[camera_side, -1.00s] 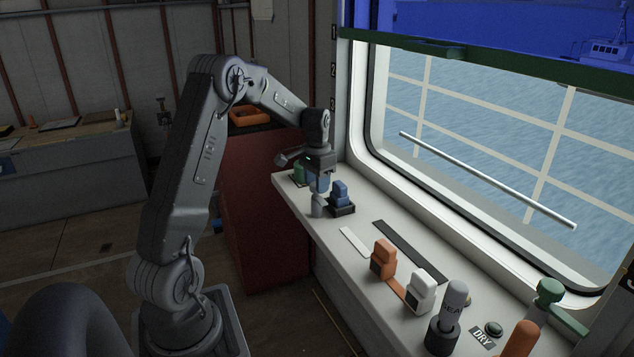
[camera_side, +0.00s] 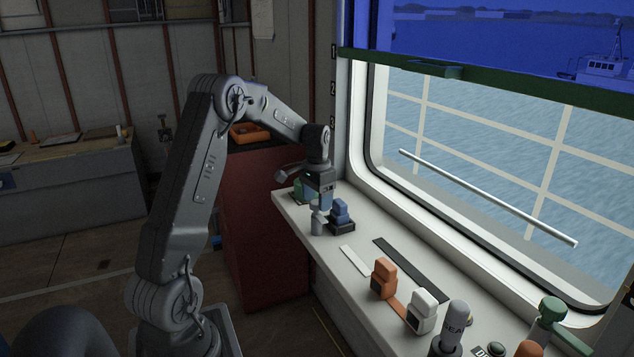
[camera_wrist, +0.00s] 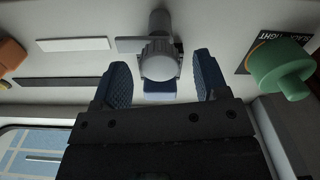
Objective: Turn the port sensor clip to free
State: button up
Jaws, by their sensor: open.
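My gripper (camera_side: 318,200) is over the far end of the white sill. In the wrist view its two blue fingers (camera_wrist: 162,82) are apart, with a grey round knob (camera_wrist: 158,62) in the gap just past their tips; contact is not visible. The knob's grey post (camera_side: 317,223) shows below my gripper in the side view. A blue block (camera_side: 340,211) on a black base stands just right of it, and part of a blue piece (camera_wrist: 160,90) shows behind the knob. No readable label tells which part is the port sensor clip or its setting.
A green knob (camera_wrist: 280,70) beside a black label stands right of my fingers in the wrist view. Orange (camera_side: 384,278) and white (camera_side: 421,311) blocks and a grey handle (camera_side: 456,318) stand nearer along the sill (camera_side: 325,258). The window frame borders its right side.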

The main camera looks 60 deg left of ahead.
aim_at(317, 201)
notch_tip(317, 201, up, 13)
jog(key=shift+r, duration=0.2)
dwell(0.5)
